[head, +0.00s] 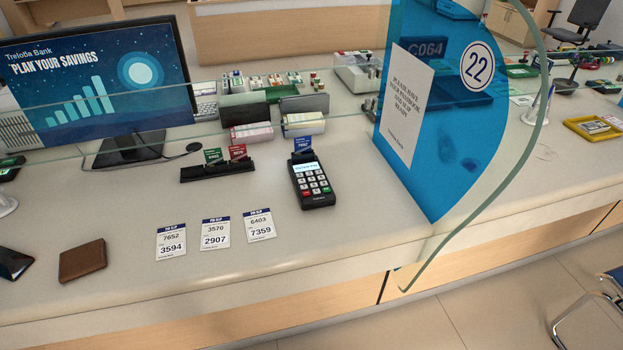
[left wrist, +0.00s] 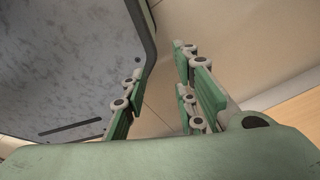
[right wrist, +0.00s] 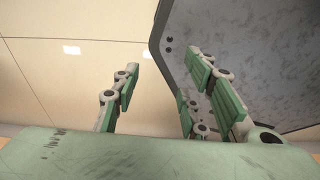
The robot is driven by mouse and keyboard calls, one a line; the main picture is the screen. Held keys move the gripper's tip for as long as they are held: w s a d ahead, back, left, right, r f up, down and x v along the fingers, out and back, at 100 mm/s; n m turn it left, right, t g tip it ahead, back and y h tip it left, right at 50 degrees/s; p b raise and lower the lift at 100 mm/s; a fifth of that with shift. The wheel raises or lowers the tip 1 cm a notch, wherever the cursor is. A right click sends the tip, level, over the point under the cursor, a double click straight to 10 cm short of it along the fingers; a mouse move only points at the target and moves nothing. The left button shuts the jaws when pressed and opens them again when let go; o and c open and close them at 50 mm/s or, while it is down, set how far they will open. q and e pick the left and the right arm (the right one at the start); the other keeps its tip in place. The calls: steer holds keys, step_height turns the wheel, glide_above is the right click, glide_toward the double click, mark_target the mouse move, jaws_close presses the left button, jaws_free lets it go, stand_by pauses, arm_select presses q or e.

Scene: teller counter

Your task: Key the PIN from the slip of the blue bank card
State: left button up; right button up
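The blue bank card (head: 302,144) stands upright in the top end of the black card terminal (head: 312,184); its small number seems to read 7652. The terminal has a lit screen and a keypad with red and green keys. Three PIN slips lie in front: the left slip (head: 171,241) reads 7652 over 3594, the middle slip (head: 215,233) 3570 over 2907, the right slip (head: 260,225) 6403 over 7359. My left gripper (left wrist: 160,72) and right gripper (right wrist: 163,72) are open and empty, away from the counter items; neither shows in the head view.
A black holder (head: 217,173) keeps a green card (head: 213,157) and a red card (head: 237,153) upright. A brown wallet (head: 83,260) lies front left. A glass screen and blue panel (head: 440,140) stand right of the terminal. A monitor (head: 95,80) stands back left.

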arm_select(q)
steer(key=shift+s+d, duration=0.55)
steer(key=shift+d, duration=0.3)
arm_select(e)
steer(key=shift+s+d+f, duration=0.1)
steer(key=shift+s+d, duration=0.75)
steer(key=shift+s, duration=0.25)
arm_select(q)
steer(key=shift+a, duration=0.35)
arm_select(e)
steer(key=shift+w, duration=0.3)
steer(key=shift+a, duration=0.4)
steer(key=shift+d, duration=0.3)
arm_select(q)
steer(key=shift+w, duration=0.1)
